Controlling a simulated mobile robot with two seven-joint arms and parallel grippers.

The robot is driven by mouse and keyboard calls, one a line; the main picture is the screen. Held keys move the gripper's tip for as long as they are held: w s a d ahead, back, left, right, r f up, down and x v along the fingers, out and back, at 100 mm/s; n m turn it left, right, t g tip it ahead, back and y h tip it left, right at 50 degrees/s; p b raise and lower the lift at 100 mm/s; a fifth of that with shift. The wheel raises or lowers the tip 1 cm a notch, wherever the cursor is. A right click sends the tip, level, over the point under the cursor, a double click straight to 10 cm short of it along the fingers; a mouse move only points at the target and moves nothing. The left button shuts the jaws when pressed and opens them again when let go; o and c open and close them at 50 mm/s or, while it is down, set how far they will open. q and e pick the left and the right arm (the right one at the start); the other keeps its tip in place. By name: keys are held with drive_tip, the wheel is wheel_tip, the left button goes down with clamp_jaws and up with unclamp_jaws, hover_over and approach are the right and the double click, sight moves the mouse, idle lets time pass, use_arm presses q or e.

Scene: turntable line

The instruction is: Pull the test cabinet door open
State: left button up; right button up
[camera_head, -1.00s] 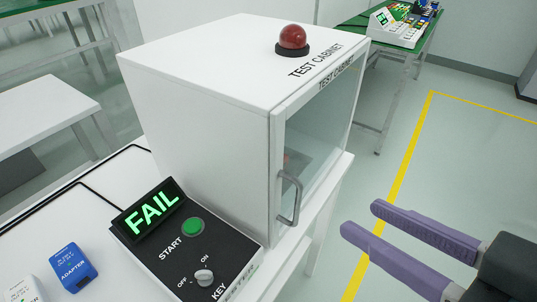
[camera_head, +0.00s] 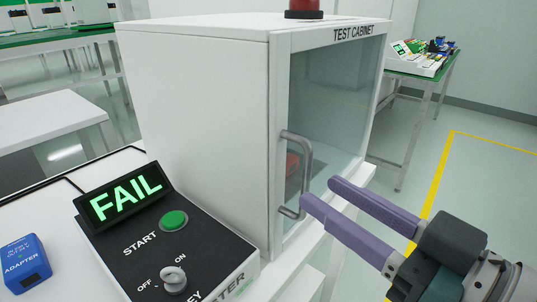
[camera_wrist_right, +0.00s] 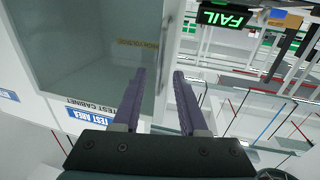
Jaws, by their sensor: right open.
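The white test cabinet (camera_head: 200,110) stands on a white table with its glass door (camera_head: 335,110) shut. A grey bar handle (camera_head: 308,155) runs upright on the door's near edge. A red object shows dimly behind the glass. My right gripper (camera_head: 320,191) is open and empty, its purple fingertips just right of the handle's lower part. In the right wrist view the open fingers (camera_wrist_right: 159,74) point at the door (camera_wrist_right: 90,45). Whether they touch the handle, I cannot tell. My left gripper is out of view.
A control box with a lit FAIL sign (camera_head: 125,197), a green START button (camera_head: 174,220) and a key switch (camera_head: 174,280) sits before the cabinet. A blue adapter (camera_head: 25,265) lies at left. The floor right of the cabinet is clear.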

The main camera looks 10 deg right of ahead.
drive_tip(key=shift+x, duration=1.5)
drive_tip(key=shift+c, duration=0.3)
clamp_jaws()
